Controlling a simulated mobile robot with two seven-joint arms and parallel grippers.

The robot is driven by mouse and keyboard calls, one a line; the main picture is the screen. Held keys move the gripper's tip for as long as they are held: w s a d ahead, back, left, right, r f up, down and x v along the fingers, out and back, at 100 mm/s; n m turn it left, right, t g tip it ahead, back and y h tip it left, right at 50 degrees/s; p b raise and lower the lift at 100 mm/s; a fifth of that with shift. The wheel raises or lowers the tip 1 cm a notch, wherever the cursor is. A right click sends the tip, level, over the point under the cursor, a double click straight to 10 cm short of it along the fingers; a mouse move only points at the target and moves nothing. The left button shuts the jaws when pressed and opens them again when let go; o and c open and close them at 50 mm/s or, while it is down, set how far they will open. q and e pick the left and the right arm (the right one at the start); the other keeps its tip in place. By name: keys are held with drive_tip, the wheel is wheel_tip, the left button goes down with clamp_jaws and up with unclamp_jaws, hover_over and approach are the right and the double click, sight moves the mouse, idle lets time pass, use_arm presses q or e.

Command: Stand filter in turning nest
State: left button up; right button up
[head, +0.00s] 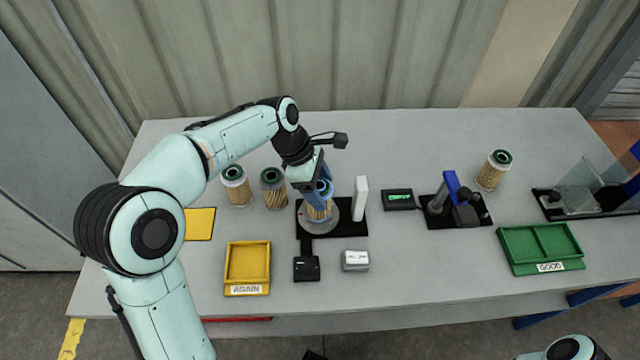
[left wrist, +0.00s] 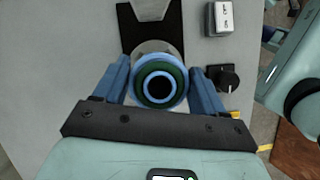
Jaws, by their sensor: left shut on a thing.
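My left gripper (head: 318,190) is shut on a filter (head: 319,210), a tan pleated cartridge with a coloured end cap. The filter stands roughly upright over the turning nest (head: 335,220), a grey round plate on a black base. I cannot tell whether its bottom touches the plate. In the left wrist view the blue fingers (left wrist: 160,88) flank the filter's blue and dark green ring cap (left wrist: 160,62), with the grey plate partly hidden behind it. My right gripper is out of view.
Two other filters (head: 236,186) (head: 273,188) stand left of the nest, and one (head: 493,170) at the right. A white post (head: 360,198) rises close beside the nest. A yellow AGAIN tray (head: 247,291), a green GOOD tray (head: 510,262) and a black knob box (head: 306,269) lie nearby.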

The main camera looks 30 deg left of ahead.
use_arm(q)
drive_tip(key=shift+f, duration=0.3)
idle(0.5)
drive_tip(key=o, duration=1.5)
drive_tip(key=shift+r, duration=0.1)
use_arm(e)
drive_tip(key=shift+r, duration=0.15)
use_arm(q)
drive_tip(key=shift+r+p, duration=0.9)
drive_tip(key=shift+p, duration=0.05)
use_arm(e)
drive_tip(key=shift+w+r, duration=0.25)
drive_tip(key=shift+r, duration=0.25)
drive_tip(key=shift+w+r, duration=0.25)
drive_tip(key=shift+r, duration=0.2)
use_arm(q)
drive_tip(key=shift+r, duration=0.1)
drive_tip(key=shift+r+p, duration=0.65)
drive_tip(key=shift+r, duration=0.1)
drive_tip(key=shift+r+p, duration=1.75)
drive_tip(key=shift+r, duration=0.7)
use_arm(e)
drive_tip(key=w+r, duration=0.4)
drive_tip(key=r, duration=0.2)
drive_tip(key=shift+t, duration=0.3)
